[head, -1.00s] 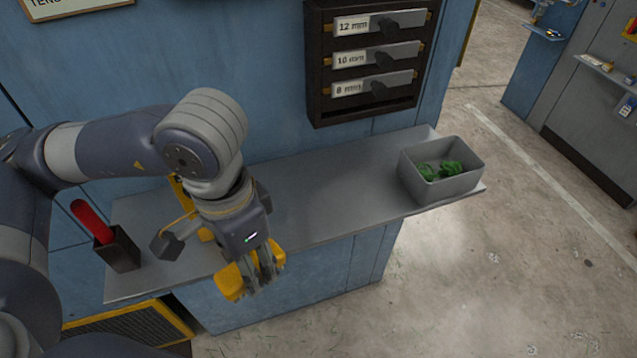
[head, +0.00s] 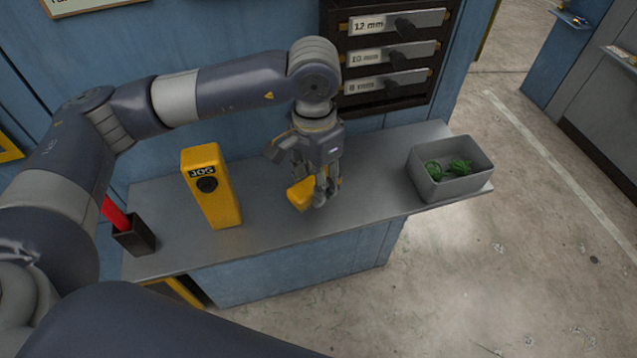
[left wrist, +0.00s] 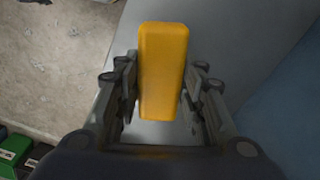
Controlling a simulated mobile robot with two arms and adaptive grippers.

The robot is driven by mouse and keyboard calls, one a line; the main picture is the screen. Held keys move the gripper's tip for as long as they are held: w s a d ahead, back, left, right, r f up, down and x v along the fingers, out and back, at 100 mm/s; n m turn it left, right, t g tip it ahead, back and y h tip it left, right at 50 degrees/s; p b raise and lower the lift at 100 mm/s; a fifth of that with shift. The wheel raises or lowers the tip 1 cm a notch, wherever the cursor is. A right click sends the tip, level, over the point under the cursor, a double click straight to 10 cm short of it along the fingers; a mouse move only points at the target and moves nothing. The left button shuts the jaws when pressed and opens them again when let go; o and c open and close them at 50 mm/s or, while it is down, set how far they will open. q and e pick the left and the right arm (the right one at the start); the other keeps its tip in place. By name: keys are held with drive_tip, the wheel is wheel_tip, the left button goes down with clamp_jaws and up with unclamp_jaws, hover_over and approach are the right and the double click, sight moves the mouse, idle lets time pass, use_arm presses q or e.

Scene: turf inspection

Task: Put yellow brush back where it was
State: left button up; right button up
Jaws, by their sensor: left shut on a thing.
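The yellow brush (head: 300,195) is in my left gripper (head: 322,190), over the middle of the grey shelf (head: 265,222). In the left wrist view the yellow block of the brush (left wrist: 163,70) sits between the two fingers of my left gripper (left wrist: 160,105), with the grey shelf behind it. Only its plain yellow side shows; any bristles are hidden. I cannot tell whether the brush touches the shelf. My right gripper is not in view.
A yellow box marked JOG (head: 212,190) stands on the shelf left of the gripper. A dark holder (head: 134,238) with a red-handled thing (head: 115,213) is at the left end. A grey bin (head: 452,185) with green pieces is at the right. Labelled drawers (head: 392,55) hang behind.

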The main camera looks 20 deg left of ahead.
use_arm(q)
drive_tip(key=shift+w, duration=0.2)
drive_tip(key=shift+w+d, duration=0.15)
drive_tip(key=shift+w, duration=0.1)
wheel_tip(320, 180, down, 3)
drive_tip(key=shift+r, duration=0.1)
drive_tip(key=shift+w+f, duration=0.1)
drive_tip(key=shift+f, duration=0.35)
drive_tip(key=o, duration=0.9)
drive_tip(key=shift+o, duration=0.2)
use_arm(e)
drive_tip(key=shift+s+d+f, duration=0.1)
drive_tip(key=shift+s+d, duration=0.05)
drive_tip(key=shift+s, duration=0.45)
use_arm(q)
drive_tip(key=shift+r, duration=0.15)
